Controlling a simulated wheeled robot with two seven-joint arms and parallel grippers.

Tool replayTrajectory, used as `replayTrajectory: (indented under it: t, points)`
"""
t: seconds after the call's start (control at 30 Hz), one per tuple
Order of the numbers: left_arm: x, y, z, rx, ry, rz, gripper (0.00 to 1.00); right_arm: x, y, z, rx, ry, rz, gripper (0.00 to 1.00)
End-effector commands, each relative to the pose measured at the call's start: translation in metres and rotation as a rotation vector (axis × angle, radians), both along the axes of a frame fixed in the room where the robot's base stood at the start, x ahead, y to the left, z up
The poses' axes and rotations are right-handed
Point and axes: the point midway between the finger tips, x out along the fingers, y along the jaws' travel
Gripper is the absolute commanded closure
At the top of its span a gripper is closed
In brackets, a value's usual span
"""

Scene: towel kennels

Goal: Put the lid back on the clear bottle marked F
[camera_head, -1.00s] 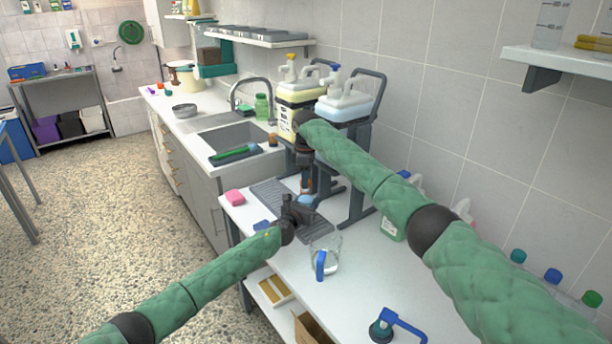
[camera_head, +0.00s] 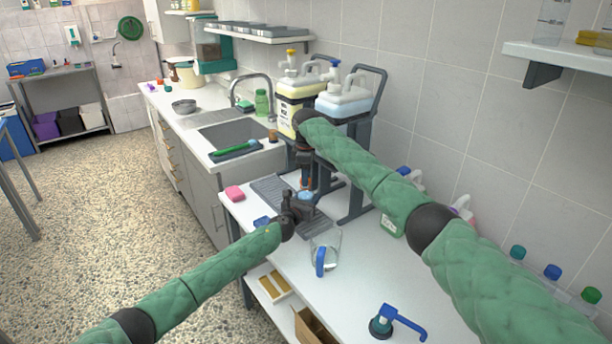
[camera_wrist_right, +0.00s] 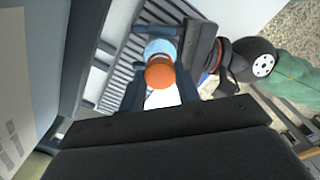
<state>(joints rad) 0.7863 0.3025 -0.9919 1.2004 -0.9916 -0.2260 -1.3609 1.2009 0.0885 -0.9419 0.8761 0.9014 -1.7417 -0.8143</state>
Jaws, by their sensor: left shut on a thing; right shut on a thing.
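My right gripper (camera_head: 306,178) points down over the drying mat and is shut on a small orange lid (camera_head: 306,184). In the right wrist view the orange lid (camera_wrist_right: 160,76) sits between the fingertips. Just beyond it is a light blue round top, which seems to belong to the bottle (camera_wrist_right: 160,47). My left gripper (camera_head: 297,203) is shut on that bottle (camera_head: 306,196) from the side, right under the lid. Lid and bottle look very close; I cannot tell whether they touch. The mark F is not readable, and most of the bottle is hidden.
A grey ribbed mat (camera_head: 268,188) lies beneath the grippers. A clear jug with a blue handle (camera_head: 320,262) stands nearby. A pink sponge (camera_head: 234,193) is at the left edge. Large dispenser bottles (camera_head: 343,103) stand behind my right arm. The front tabletop is mostly clear around a blue pump (camera_head: 381,322).

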Motion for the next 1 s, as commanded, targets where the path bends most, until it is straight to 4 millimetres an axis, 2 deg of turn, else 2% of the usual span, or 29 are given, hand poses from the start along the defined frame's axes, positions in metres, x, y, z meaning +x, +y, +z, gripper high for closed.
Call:
replayTrajectory:
  t: [0.33, 0.37, 0.47, 0.57, 1.0]
  points:
    - [-0.0001, 0.0003, -0.0006, 0.000, 0.001, 0.000, 0.91, -0.0002, 0.0000, -0.0060, 0.000, 0.000, 0.001, 0.88]
    - [-0.0001, 0.0003, -0.0005, 0.000, 0.001, 0.000, 1.00, -0.0001, 0.0000, -0.0056, 0.000, 0.000, 0.000, 0.88]
    - [0.0000, 0.0002, -0.0006, 0.000, 0.001, 0.000, 1.00, -0.0002, 0.0004, -0.0059, 0.000, 0.000, -0.023, 0.88]
    - [0.0000, 0.0001, -0.0007, 0.000, 0.001, 0.000, 1.00, -0.0006, 0.0013, -0.0063, 0.002, 0.001, -0.109, 0.88]
    - [-0.0002, 0.0000, -0.0006, 0.000, 0.001, 0.000, 1.00, -0.0013, 0.0023, -0.0060, 0.002, 0.002, -0.781, 0.88]
